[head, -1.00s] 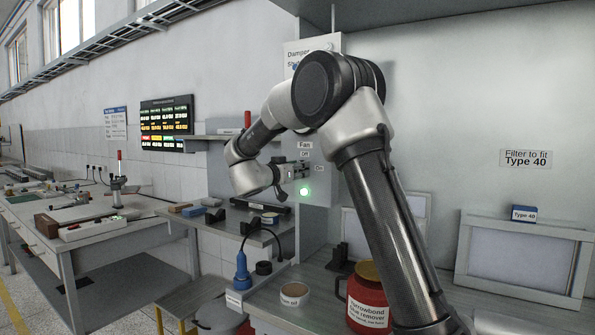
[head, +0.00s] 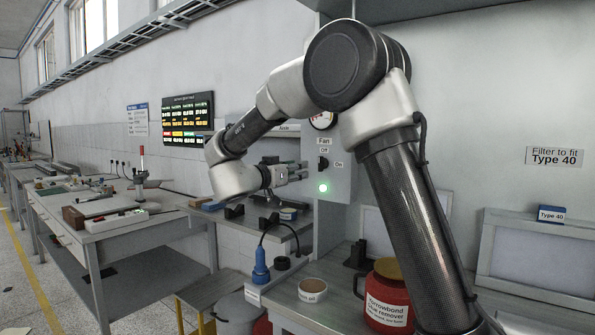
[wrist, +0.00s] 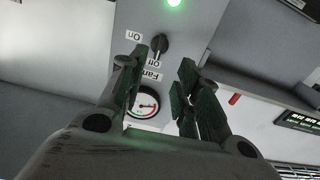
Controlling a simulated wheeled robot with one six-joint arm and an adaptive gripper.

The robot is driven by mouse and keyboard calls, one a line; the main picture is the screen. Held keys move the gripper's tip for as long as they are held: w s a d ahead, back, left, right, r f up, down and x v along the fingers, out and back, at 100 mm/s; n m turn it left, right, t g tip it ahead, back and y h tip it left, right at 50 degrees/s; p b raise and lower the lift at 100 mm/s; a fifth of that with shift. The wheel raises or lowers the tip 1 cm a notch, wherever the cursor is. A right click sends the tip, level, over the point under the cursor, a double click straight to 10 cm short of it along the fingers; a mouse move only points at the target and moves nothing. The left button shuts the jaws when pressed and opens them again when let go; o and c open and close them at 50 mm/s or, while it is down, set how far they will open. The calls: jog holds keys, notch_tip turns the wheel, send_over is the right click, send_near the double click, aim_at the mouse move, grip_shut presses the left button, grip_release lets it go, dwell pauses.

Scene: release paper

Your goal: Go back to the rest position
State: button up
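My gripper (head: 294,173) is at the end of my raised, bent arm, left of the grey fan control box (head: 339,176). In the wrist view my gripper (wrist: 158,90) has its dark green finger pads apart with nothing between them. The black fan switch (head: 323,163) is clear of the fingertips, between the "Off" and "On" labels. The switch also shows in the wrist view (wrist: 161,46), beyond the fingers. The green lamp (head: 323,188) below it is lit. A round gauge (wrist: 144,105) shows partly between the fingers.
A bench with a red glue remover can (head: 386,300), a tape roll (head: 312,290) and a framed filter (head: 537,255) stands in front. Open floor (head: 22,275) lies at far left.

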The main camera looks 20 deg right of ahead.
jog(key=w+a+f+n+t+y, duration=0.55)
jog(key=w+a+y, duration=0.25)
jog(key=a+y, duration=0.3)
jog(key=s+a+f+n+g+y, duration=0.2)
jog(key=s+f+n+g+y, duration=0.15)
jog(key=s, duration=0.25)
jog(key=s+a+f+n+g+y, duration=0.2)
jog(key=s+a+f+y, duration=0.1)
jog(key=s+y, duration=0.25)
jog(key=s+d+g+h, duration=0.1)
jog(key=s+d+g, duration=0.1)
jog(key=s+d, duration=0.5)
jog(key=s+d+g+h, duration=0.2)
jog(key=s+d, duration=0.6)
jog(key=s, duration=0.8)
jog(key=s+d+g+h, duration=0.1)
jog(key=s+d+h, duration=0.1)
jog(key=s+d, duration=0.5)
jog(key=shift+s+d+f+g, duration=0.4)
jog(key=shift+s, duration=1.95)
